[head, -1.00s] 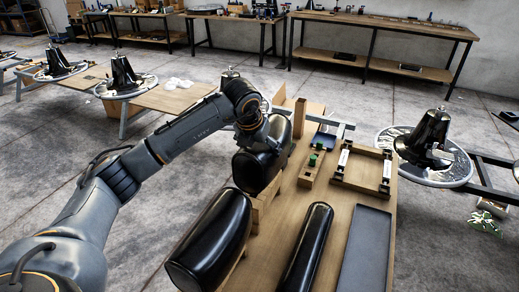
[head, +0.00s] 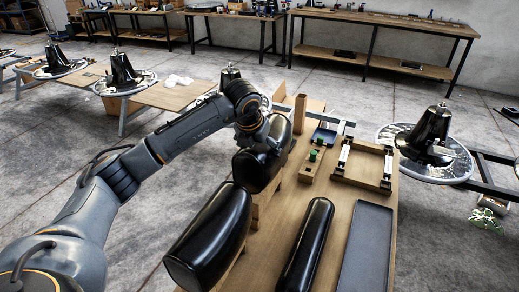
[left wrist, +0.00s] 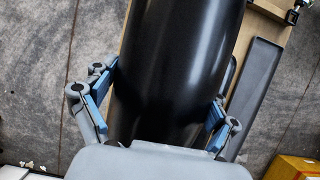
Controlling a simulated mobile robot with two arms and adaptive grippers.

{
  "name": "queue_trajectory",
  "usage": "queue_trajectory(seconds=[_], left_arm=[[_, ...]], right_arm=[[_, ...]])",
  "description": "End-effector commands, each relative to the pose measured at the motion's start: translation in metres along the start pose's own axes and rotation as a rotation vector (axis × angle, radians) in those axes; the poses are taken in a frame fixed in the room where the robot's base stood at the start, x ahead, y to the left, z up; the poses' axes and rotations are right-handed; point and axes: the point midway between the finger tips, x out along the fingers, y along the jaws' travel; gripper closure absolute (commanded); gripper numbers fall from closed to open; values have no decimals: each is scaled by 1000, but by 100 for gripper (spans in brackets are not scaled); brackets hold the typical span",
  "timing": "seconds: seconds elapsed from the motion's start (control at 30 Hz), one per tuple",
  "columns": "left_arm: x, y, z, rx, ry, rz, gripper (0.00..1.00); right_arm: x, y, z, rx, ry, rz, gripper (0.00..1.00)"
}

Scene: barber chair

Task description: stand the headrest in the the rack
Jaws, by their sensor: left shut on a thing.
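Black, glossy padded cushions are on the wooden bench in the head view, and I cannot tell for sure which is the headrest. My left gripper (left wrist: 160,108) is shut on one black cushion (left wrist: 175,65), with a blue-padded finger on each side of it. In the head view that cushion seems to be the one just under my left wrist (head: 258,171); the arm hides the fingers there. Wooden rack uprights (head: 257,212) show beside it. A large black cushion (head: 207,238) leans in front. My right gripper is not in view.
A long black roll (head: 306,245) and a grey tray (head: 365,250) lie to the right on the bench. Behind them are a wooden frame (head: 363,178) and a block with green knobs (head: 311,165). A round chair base (head: 425,150) stands right of the bench.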

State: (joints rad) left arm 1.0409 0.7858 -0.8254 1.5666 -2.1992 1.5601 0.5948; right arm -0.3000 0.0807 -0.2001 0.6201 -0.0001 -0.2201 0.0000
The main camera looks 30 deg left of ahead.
Motion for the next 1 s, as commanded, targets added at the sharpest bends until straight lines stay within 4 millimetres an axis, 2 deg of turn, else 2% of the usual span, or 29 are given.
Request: queue_trajectory(seconds=[1.0], left_arm=[[18, 0, -6, -1, -9, -2, 74]], right_arm=[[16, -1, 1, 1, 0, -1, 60]])
